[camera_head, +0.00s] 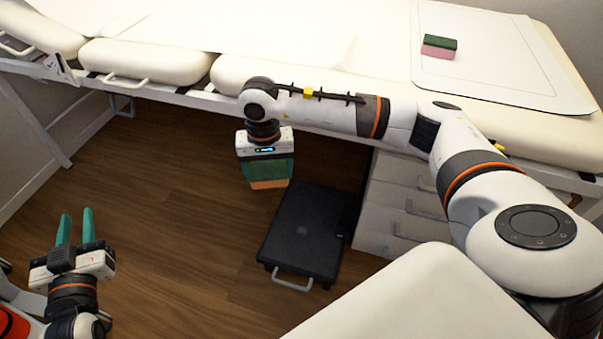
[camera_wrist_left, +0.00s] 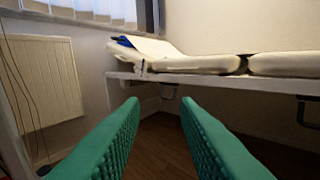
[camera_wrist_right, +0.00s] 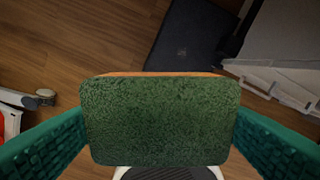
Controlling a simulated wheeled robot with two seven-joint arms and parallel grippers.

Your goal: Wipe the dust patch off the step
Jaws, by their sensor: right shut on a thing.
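The step (camera_head: 305,240) is low and black, with a grey handle at its front, and stands on the floor under the bed's edge. It also shows in the right wrist view (camera_wrist_right: 195,35). A small faint pale mark, perhaps the dust patch (camera_head: 302,230), lies near the middle of its top. My right gripper (camera_head: 266,172) is shut on a sponge with a green face (camera_wrist_right: 160,118) and an orange layer (camera_head: 268,184). It holds the sponge above the floor, left of the step and apart from it. My left gripper (camera_head: 75,229) is open and empty at the lower left.
A cream padded examination bed (camera_head: 300,85) spans the back. A green and pink sponge (camera_head: 439,46) lies on a pale sheet (camera_head: 490,70) on the bed. White drawers (camera_head: 400,205) stand right of the step. The wooden floor (camera_head: 180,200) left of the step is clear.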

